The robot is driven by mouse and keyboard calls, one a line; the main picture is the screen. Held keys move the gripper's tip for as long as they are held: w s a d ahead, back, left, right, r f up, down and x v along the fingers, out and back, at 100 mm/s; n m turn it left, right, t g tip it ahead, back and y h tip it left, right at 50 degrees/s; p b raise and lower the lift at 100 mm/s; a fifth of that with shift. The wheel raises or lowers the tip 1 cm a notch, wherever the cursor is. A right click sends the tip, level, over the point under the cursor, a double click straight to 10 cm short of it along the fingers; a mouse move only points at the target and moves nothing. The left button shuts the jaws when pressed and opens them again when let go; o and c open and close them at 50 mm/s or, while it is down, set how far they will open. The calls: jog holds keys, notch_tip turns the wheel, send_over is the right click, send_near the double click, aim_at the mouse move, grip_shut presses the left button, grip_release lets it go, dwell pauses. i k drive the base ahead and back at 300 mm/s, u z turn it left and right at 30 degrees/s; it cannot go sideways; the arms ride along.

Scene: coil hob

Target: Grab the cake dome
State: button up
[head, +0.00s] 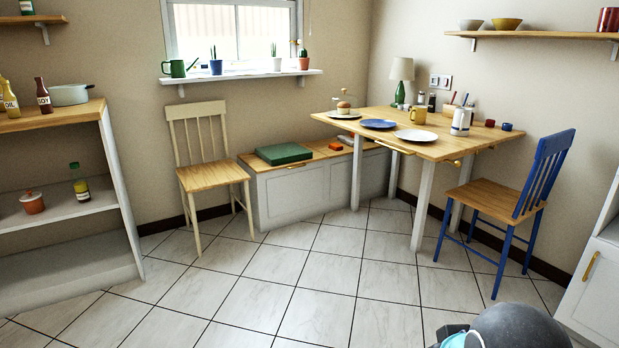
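What looks like the clear cake dome (348,98) stands at the far left corner of the wooden dining table (452,149). A small brown cake or bun (343,108) shows at the same spot, above a pale plate. The dome's outline is faint and small, so I cannot tell exactly how it sits over the cake. My gripper is not in view. Only a rounded grey part of my own body shows at the bottom right, far from the table.
A blue plate (379,124), a white plate (416,135), a yellow mug (424,115) and a white canister (461,121) share the table. A cream chair (215,174) and a low bench (292,197) stand left of it, a blue chair (548,175) right. The tiled floor (305,280) in front is clear.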

aim_at(343, 106)
jog(key=u, duration=0.45)
jog(key=i, duration=2)
jog(key=z, duration=0.05)
